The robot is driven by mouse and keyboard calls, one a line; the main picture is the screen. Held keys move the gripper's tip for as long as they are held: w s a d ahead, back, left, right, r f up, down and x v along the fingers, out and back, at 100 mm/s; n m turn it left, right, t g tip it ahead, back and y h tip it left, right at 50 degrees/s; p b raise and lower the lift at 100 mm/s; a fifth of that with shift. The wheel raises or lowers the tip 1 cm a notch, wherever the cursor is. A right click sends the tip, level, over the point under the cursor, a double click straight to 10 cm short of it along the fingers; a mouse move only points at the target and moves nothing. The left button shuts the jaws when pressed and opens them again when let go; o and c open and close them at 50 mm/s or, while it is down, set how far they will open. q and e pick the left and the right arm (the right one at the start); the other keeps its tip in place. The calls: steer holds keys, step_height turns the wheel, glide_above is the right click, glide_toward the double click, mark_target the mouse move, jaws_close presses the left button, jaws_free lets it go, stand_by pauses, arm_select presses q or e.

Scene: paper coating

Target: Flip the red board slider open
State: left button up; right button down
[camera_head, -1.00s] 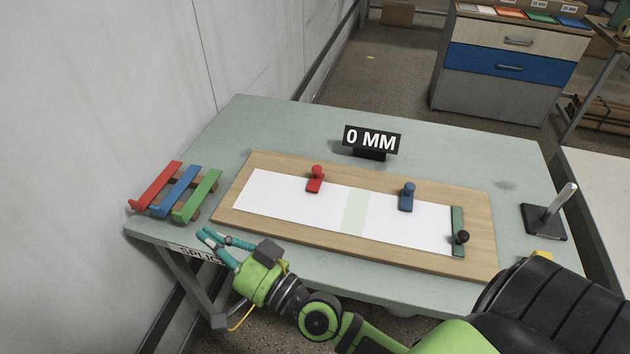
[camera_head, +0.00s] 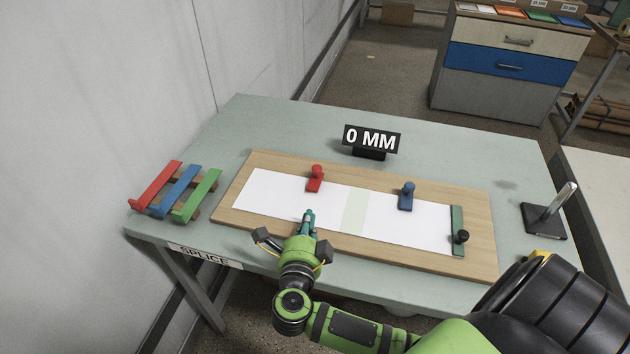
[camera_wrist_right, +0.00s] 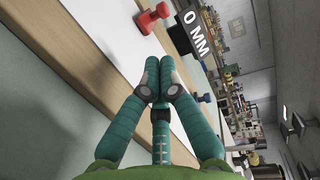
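The red board slider (camera_head: 315,179) sits at the far edge of the white paper (camera_head: 280,198) on the wooden board (camera_head: 236,217). It also shows in the right wrist view (camera_wrist_right: 150,17), beyond the fingertips. My right gripper (camera_head: 309,214) is over the near part of the paper, nearer than the red slider and apart from it. Its teal fingers (camera_wrist_right: 160,75) are closed together at the tips with nothing seen between them. My left gripper is not in view.
A blue slider (camera_head: 407,196) and a green bar with a black knob (camera_head: 458,232) are farther right on the board. Red, blue and green pieces (camera_head: 175,190) lie on a rack at left. A "0 MM" sign (camera_head: 371,141) stands behind the board. A metal post (camera_head: 552,212) is at right.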

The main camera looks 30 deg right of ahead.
mark_target(316, 174)
steer(key=p+x, duration=0.1)
steer(key=x, duration=0.5)
steer(key=p+x, duration=0.1)
steer(key=x, duration=0.5)
steer(key=shift+w+d+r, duration=0.15)
steer(key=shift+w+d, duration=0.05)
steer(key=shift+w, duration=0.1)
steer(key=shift+w+d, duration=0.4)
steer(key=shift+w, duration=0.1)
steer(key=shift+f, duration=0.25)
steer(key=x, duration=0.4)
steer(key=r+x, duration=0.1)
steer(key=x, duration=0.1)
steer(key=shift+s+d+f+b, duration=0.15)
steer(key=shift+d+b, duration=0.15)
steer(key=shift+d, duration=0.3)
